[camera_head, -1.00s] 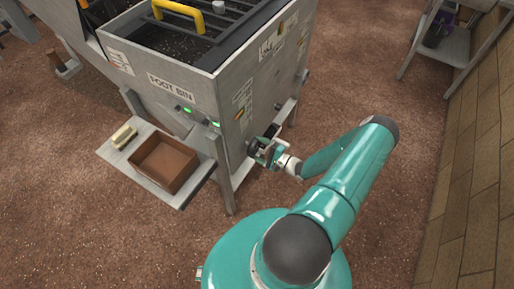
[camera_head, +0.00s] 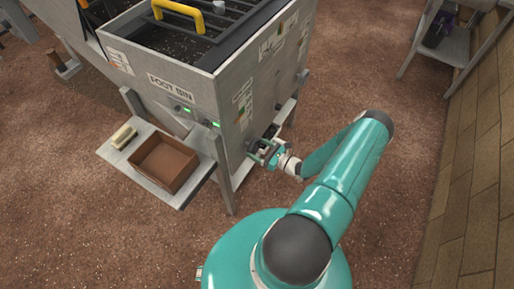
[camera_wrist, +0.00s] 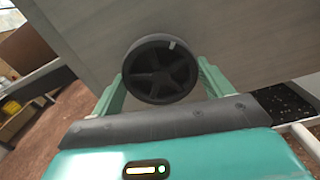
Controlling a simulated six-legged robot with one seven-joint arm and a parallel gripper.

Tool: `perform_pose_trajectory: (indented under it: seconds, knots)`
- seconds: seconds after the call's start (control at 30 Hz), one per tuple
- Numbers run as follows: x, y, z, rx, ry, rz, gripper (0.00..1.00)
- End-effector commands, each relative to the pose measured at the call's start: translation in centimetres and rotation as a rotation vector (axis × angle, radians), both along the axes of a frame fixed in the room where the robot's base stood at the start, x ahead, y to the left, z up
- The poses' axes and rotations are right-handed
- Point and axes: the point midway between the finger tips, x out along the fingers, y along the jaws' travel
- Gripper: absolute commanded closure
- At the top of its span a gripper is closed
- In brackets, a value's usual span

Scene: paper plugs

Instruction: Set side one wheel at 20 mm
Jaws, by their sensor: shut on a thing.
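A dark spoked hand wheel (camera_wrist: 158,70) with a pale mark near its upper right rim sits on the grey side panel (camera_wrist: 215,30) of the machine in the wrist view. My gripper (camera_wrist: 160,85) has one teal finger on each side of the wheel and is shut on it. In the head view my gripper (camera_head: 264,152) is at the right side of the foot bin (camera_head: 235,105), low on the panel. The wheel is mostly hidden there by the gripper. No millimetre reading is legible.
A grey shelf (camera_head: 116,156) on the bin's front holds a brown open box (camera_head: 163,162) and a pale block (camera_head: 124,136). A bin leg (camera_head: 225,185) stands close to my gripper. Open floor lies to the right, before a wall (camera_head: 480,170).

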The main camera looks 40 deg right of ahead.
Motion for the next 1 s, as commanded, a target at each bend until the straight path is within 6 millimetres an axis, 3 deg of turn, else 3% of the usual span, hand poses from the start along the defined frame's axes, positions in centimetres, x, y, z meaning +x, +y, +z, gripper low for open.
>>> perform_pose_trajectory:
  seconds: [0.5, 0.93, 0.97, 1.0]
  knots:
    - [-0.01, 0.04, 0.02, 0.591, 0.210, 0.001, 0.45]
    - [-0.02, 0.01, 0.01, 0.622, 0.222, 0.000, 0.45]
    - [-0.02, 0.01, 0.01, 0.622, 0.222, 0.000, 0.15]
    - [-0.02, 0.01, 0.01, 0.622, 0.222, 0.000, 0.07]
